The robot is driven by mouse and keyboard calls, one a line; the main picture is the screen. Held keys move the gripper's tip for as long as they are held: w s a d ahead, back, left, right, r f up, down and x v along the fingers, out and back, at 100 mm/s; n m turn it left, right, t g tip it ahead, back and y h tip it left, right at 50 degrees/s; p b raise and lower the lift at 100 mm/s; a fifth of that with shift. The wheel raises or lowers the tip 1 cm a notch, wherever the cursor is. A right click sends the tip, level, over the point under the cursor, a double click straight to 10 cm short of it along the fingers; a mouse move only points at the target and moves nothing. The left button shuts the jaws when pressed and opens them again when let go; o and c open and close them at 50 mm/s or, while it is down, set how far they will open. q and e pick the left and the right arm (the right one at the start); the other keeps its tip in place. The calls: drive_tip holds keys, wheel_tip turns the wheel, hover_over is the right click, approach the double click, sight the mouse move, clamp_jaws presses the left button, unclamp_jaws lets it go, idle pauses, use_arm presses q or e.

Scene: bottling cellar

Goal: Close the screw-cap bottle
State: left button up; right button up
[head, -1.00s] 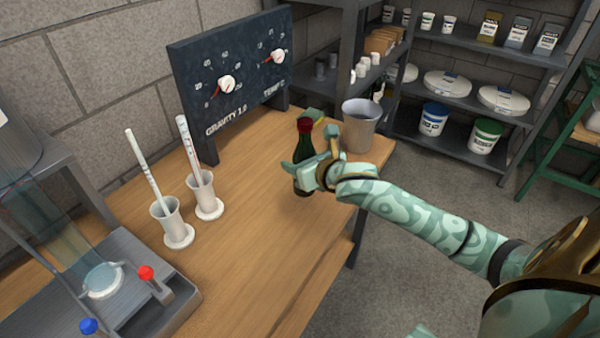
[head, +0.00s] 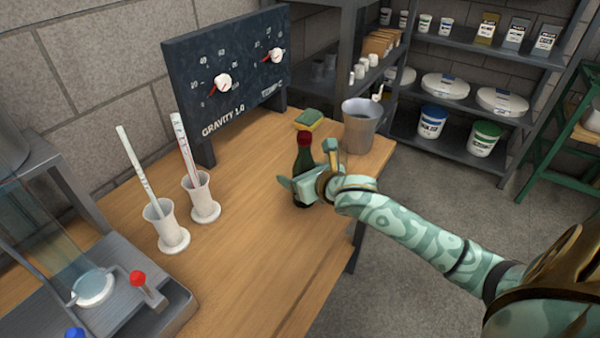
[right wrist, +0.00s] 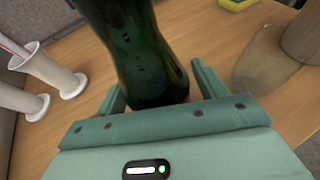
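A dark green bottle (head: 303,160) with a red cap (head: 304,138) at its top stands upright near the right edge of the wooden workbench. Whether the cap is screwed tight I cannot tell. My right gripper (head: 309,165) is around the bottle's body from the right, its fingers spread on either side. In the right wrist view the bottle (right wrist: 150,50) stands between the two fingers (right wrist: 160,90), close to the palm, its base partly hidden; the fingers do not look closed on it. My left gripper is not in view.
A grey bucket (head: 361,125) and a green-yellow sponge (head: 309,119) are behind the bottle. Two white cylinders (head: 202,205) (head: 167,235) with sticks stand left, below a dial panel (head: 240,70). The bench (head: 240,270) is clear in front of the bottle.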

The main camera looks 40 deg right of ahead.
drive_tip(key=shift+r, duration=0.1)
drive_tip(key=shift+s+r, duration=0.2)
use_arm(q)
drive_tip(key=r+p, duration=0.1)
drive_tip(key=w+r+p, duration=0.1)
drive_tip(key=p, duration=0.1)
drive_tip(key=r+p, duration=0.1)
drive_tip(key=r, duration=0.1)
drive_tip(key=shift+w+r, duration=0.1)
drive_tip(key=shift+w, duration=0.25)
use_arm(e)
drive_tip(key=v, duration=1.1)
drive_tip(key=shift+s, duration=0.25)
